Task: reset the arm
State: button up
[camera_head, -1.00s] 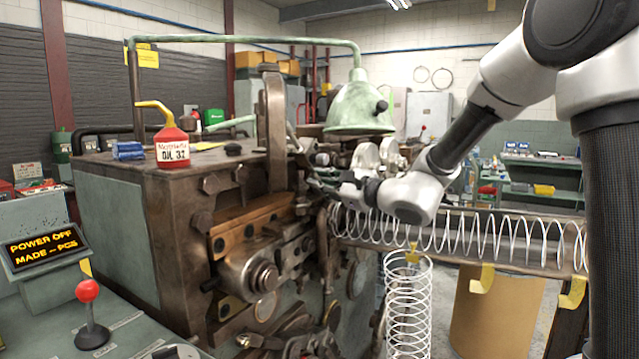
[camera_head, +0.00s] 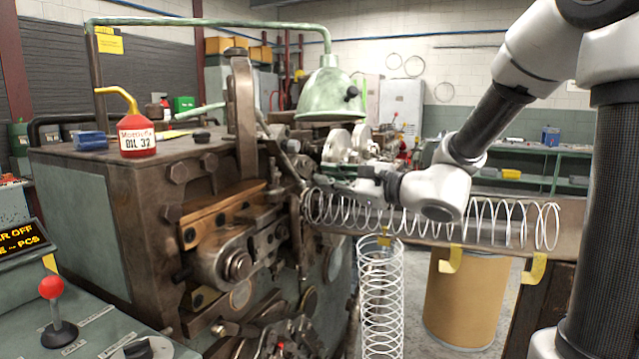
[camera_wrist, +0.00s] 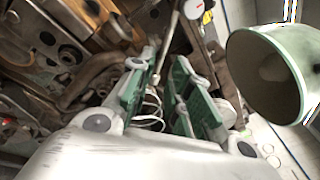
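My arm reaches in from the right in the head view, with my gripper (camera_head: 322,183) at the front of the coiler beside the near end of a horizontal wire spring (camera_head: 480,222). In the wrist view, the green-padded fingers of my gripper (camera_wrist: 165,85) stand apart. Some wire coils (camera_wrist: 152,108) show behind the gap, and I see nothing clamped between the pads. The spring coiler (camera_head: 130,200) is a large brown and green machine filling the left and middle. A dark display (camera_head: 22,240), cut off at the left edge, shows orange letters including "OFF".
A green lamp shade (camera_head: 330,95) hangs close behind my gripper and shows at right in the wrist view (camera_wrist: 290,60). A tall upright spring (camera_head: 381,300) stands below. A tan drum (camera_head: 466,300), a red oil can (camera_head: 137,140) and a red-knobbed lever (camera_head: 52,290) are around.

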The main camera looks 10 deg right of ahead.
jog(key=s+d+f+n+g+h, duration=0.25)
jog(key=s+f+n+g, duration=0.25)
jog(key=s+f, duration=0.3)
jog(key=s+d+f+n+g+h, duration=0.1)
jog(key=s+d+f+n+g, duration=0.2)
jog(key=s+f+n+g, duration=0.45)
jog(key=s+d+r+n+t+h, duration=0.2)
jog(key=s+d+r+n+h, duration=0.1)
jog(key=d, duration=0.5)
jog(key=s+d+r+n+t+h, duration=0.2)
jog(key=s+d+h, duration=0.4)
jog(key=d, duration=0.3)
notch_tip(320, 180, up, 2)
jog(key=shift+s+d+r+n, duration=0.25)
jog(key=shift+s+n, duration=0.5)
jog(key=shift+s, duration=0.1)
